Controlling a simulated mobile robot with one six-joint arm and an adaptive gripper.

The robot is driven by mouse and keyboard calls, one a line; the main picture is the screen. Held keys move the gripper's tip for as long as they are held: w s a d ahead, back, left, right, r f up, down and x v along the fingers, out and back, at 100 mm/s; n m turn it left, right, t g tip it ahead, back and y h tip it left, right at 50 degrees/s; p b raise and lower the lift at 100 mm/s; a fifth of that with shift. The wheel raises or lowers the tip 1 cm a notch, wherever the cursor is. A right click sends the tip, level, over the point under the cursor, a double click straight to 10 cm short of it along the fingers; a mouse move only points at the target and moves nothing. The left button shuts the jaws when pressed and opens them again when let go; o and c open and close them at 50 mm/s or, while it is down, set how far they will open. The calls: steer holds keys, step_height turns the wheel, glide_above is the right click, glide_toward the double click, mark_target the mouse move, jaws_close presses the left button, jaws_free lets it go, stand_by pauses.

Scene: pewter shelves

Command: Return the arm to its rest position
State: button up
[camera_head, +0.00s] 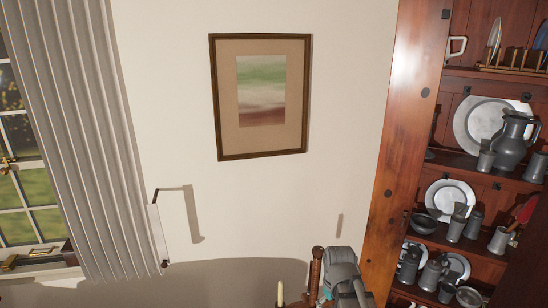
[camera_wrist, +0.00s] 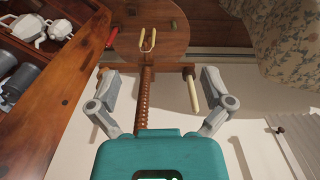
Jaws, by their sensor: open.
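My gripper (camera_wrist: 160,80) shows in the wrist view with its teal body at the bottom. Its two grey fingers are spread wide apart and nothing is held between them. A wooden candle stand (camera_wrist: 147,100) with a threaded post lies in view between and beyond the fingers; I cannot tell its distance. A cream candle (camera_wrist: 192,94) hangs from its crossbar's right end in this view, near the right finger. In the head view, grey parts of my arm show at the bottom, right of the middle, beside the stand's post (camera_head: 314,275). The fingers are not clear there.
Wooden shelves (camera_head: 392,150) with pewter plates, jugs and cups stand at the right. A framed picture (camera_head: 218,120) hangs on the pale wall. A grey curtain (camera_head: 80,130) and window are at the left. A round wooden top (camera_wrist: 120,45) and floral fabric (camera_wrist: 280,40) show in the wrist view.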

steer(key=s+f+m+b, duration=0.1)
steer(key=s+f+m, duration=0.1)
steer(key=s+m, duration=0.1)
steer(key=shift+s+f+b, duration=0.25)
steer(key=shift+s+b, duration=0.05)
steer(key=shift+b, duration=0.05)
stand_by(1.1)
